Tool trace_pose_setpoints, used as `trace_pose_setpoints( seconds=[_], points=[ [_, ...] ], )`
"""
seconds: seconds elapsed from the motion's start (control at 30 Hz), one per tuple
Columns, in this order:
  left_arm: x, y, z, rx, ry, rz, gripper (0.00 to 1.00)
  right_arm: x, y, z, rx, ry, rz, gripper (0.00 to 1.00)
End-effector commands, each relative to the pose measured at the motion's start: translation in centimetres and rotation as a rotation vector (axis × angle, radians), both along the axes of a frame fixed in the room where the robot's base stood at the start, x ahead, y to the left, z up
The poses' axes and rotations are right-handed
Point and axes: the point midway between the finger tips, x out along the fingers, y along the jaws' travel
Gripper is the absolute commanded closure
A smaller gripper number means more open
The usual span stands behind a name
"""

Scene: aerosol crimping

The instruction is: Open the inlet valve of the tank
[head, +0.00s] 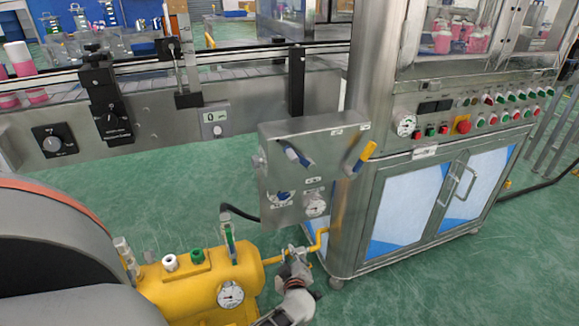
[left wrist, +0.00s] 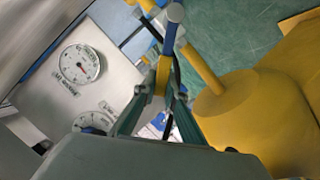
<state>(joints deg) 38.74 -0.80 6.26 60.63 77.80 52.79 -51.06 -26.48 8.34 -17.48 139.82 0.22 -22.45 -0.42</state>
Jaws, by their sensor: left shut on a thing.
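The yellow tank (head: 200,288) lies at the bottom of the head view, with a gauge and several fittings on top. Its yellow end and pipe also show at the right of the left wrist view (left wrist: 235,105). The inlet valve (head: 291,251) sits on the yellow pipe at the tank's right end. My left gripper (head: 296,262) is at this valve, and its fingers (left wrist: 164,82) are shut on the valve handle. A blue-grey rod with a round end (left wrist: 171,30) stands just beyond the fingertips. My right gripper is not in view.
A steel panel (head: 275,135) with a blue handle (head: 296,156), a yellow handle (head: 360,157) and gauges stands behind the valve. The steel machine cabinet (head: 340,235) is close on the right. A black hose (head: 238,211) runs behind the tank. Green floor is open behind it.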

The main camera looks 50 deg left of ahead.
Motion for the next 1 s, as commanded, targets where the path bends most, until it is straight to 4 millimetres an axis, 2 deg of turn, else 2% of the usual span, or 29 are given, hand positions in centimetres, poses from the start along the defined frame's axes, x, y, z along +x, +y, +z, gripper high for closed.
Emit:
trace_pose_setpoints(
  seconds=[0.17,0.2,0.23,0.27,0.7,0.87,1.0],
  points=[
    [-0.1,-0.2,-0.3,-0.002,0.005,-0.002,1.0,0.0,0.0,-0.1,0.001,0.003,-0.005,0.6],
    [-0.1,-0.2,-0.3,-0.002,0.005,-0.002,0.82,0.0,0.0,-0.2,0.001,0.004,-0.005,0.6],
    [-0.1,-0.2,-0.3,-0.002,0.005,-0.002,0.74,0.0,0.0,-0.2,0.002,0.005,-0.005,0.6],
    [-0.1,-0.2,-0.3,-0.002,0.005,-0.002,0.72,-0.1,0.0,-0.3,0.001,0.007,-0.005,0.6],
    [0.0,-0.1,0.4,-0.002,0.001,0.0,0.72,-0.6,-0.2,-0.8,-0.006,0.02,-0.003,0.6],
    [0.0,-0.1,2.1,-0.004,-0.001,0.0,0.72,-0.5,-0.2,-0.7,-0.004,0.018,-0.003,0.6],
    [0.0,-0.2,4.4,-0.004,-0.004,0.001,0.72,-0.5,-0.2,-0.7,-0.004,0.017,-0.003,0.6]
  ],
)
